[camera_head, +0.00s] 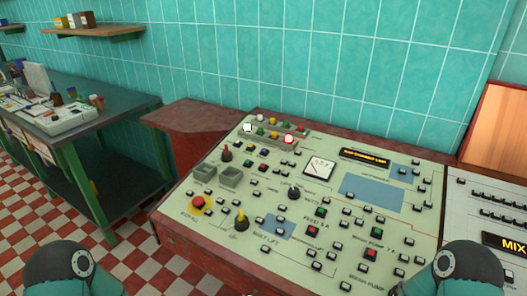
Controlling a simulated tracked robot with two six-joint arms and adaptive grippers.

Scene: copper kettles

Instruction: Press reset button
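A pale green control panel (330,225) slopes up in front of me, covered with several small buttons and labels. I cannot read a label saying reset on any of them. A red mushroom button on a yellow base (197,203) sits at the panel's left edge. A yellow knob (241,221) stands to its right. Small red buttons (312,230) and green buttons (320,212) lie in the middle and lower right. A row of coloured lamps runs along the top, with a bright white one (248,128) and a bright red one (289,139). Neither gripper shows.
Parts of my two arms show at the bottom left and bottom right corners. A second panel marked MIX (510,243) adjoins on the right. A dark green table (125,107) with a device on it (45,115) stands at the left. A tiled wall (300,50) is behind.

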